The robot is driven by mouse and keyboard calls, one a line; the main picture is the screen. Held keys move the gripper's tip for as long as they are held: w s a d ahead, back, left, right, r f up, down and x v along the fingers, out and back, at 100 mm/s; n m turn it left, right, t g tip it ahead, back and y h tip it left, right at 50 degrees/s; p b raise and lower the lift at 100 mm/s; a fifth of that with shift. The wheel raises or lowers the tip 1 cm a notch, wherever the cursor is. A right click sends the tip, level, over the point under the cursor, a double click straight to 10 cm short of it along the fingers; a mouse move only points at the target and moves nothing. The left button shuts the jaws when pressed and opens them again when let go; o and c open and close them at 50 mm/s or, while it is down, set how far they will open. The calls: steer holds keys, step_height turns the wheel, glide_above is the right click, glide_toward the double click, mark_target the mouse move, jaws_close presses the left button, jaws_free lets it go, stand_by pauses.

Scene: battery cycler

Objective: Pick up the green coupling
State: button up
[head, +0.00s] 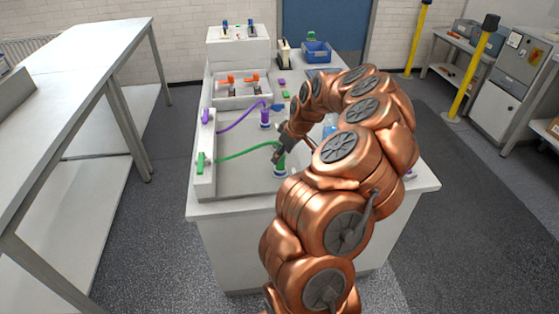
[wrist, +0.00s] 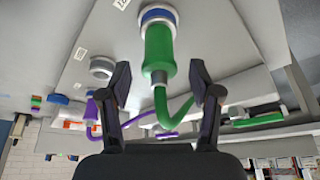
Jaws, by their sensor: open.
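The green coupling (head: 280,164) stands on a blue-and-white ring base near the front of the bench, and a green hose (head: 240,152) runs from it to the left. In the wrist view the green coupling (wrist: 159,50) is large at top centre, with its hose bending away below it. My gripper (head: 277,156) is close to the coupling and partly covers it in the head view. In the wrist view my gripper (wrist: 160,82) is open and empty. Its fingers lie to either side of the hose, with the coupling's body beyond the fingertips and no visible contact.
A purple coupling (head: 265,118) with a purple hose (head: 238,117) stands farther back. A white block with purple and green end fittings (head: 200,163) lines the bench's left edge. A blue bin (head: 316,52) is at the back. An empty grey ring (wrist: 102,68) shows in the wrist view.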

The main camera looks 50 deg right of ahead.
steer(key=shift+p+x, duration=0.7)
steer(key=shift+x, duration=1.4)
steer(key=shift+s+d, duration=0.1)
steer(key=shift+s, duration=0.1)
steer(key=shift+c, duration=0.2)
jaws_close()
